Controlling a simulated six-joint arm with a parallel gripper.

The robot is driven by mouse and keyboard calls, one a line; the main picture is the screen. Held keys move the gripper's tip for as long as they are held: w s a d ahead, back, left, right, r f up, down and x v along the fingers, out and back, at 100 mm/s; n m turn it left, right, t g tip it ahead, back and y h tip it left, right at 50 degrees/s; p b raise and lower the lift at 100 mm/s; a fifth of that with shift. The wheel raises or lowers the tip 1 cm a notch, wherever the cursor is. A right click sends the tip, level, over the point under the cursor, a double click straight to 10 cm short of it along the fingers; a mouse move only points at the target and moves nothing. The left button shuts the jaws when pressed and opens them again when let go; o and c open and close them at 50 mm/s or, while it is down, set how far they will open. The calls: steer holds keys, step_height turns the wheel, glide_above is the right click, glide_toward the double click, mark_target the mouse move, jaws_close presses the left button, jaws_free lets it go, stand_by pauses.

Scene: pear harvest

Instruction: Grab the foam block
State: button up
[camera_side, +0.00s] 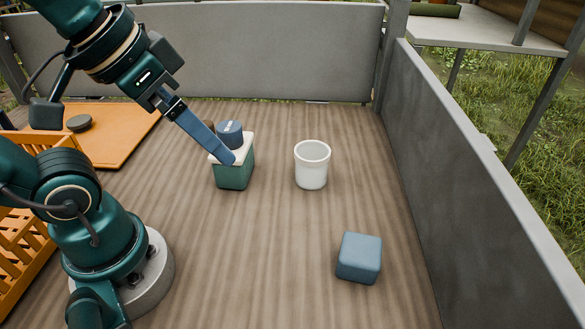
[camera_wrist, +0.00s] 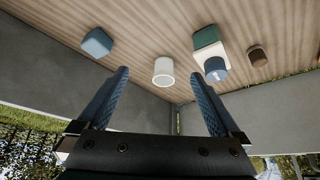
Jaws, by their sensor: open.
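The foam block appears to be the blue-grey block (camera_side: 359,257) standing alone on the wooden deck at the front right in the side view. It also shows at the upper left of the wrist view (camera_wrist: 97,42). My gripper (camera_side: 229,158) is up to the left of it and well apart from it. Its fingers point down and overlap a green box in the side picture. In the wrist view, my gripper (camera_wrist: 159,73) has its two fingers spread wide with nothing between them, and the block lies beyond the left finger.
A white cup (camera_side: 312,170) stands mid-deck. Left of it is the green box (camera_side: 233,177) with a white top, bearing a blue cylinder (camera_side: 230,133). A brown cylinder (camera_wrist: 257,56) stands nearby. Grey walls (camera_side: 480,170) bound the deck. An orange board (camera_side: 112,140) and orange crate (camera_side: 22,235) are left.

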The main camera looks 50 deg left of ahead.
steer(key=w+a+r+t+y, duration=0.2)
steer(key=w+t, duration=0.1)
steer(key=w, duration=0.3)
steer(key=w+a+r+t+y, duration=0.1)
steer(key=w+a+r+t, duration=0.2)
steer(key=w, duration=0.3)
steer(key=m+g+h, duration=0.4)
steer(key=m+h, duration=0.7)
steer(key=h, duration=0.3)
glide_above(364, 253)
steer(key=s+a, duration=0.2)
steer(key=a, duration=0.2)
step_height(364, 253, down, 5)
step_height(364, 253, down, 17)
steer(key=shift+w+r, duration=0.1)
steer(key=shift+w, duration=0.05)
steer(key=shift+x, duration=2.5)
steer(key=c, duration=1.2)
